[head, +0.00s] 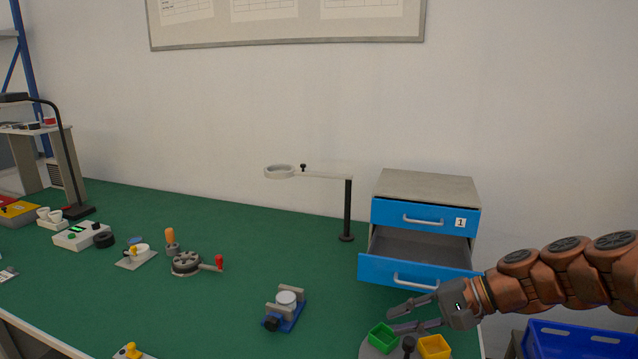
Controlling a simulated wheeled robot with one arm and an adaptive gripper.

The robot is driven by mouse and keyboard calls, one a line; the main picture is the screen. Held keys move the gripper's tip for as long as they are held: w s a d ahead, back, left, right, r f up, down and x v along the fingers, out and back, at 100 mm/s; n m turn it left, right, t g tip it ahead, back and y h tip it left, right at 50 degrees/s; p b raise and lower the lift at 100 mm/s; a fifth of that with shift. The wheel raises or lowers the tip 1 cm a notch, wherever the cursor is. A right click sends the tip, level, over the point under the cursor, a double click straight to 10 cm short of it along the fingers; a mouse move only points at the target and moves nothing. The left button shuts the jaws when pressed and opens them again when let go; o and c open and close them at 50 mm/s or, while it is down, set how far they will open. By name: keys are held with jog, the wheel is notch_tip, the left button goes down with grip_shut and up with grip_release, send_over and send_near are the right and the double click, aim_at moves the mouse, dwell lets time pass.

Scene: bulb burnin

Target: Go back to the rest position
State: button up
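My gripper (392,320) reaches in from the right, its fingers pointing left. The two fingers are spread apart with nothing seen between them. It hovers in front of the cabinet (430,186), low over the green table (215,315). The green bin (382,337) and the yellow bin (434,346) are just below the fingers. Whether the lower finger touches the green bin cannot be told.
The cabinet's lower blue drawer (415,273) is pulled out, close behind my gripper; the upper drawer (424,216) is shut. A ring lamp stand (348,210) and a blue vise (285,308) stand to the left. A blue crate (580,343) is below at right.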

jog(key=s+a+n+g+h+p, duration=0.2)
jog(key=s+a+h, duration=0.1)
jog(key=s, duration=0.4)
jog(key=s+a+n+g+h+p, duration=0.2)
jog(key=s+n, duration=0.1)
jog(key=s, duration=0.5)
jog(key=s+d+n+h+p, duration=0.2)
jog(key=s+d+h, duration=0.4)
jog(key=s, duration=0.6)
jog(key=shift+s+d+f+g+p, duration=0.15)
jog(key=shift+s+d+g+p, duration=0.25)
jog(key=shift+d, duration=0.5)
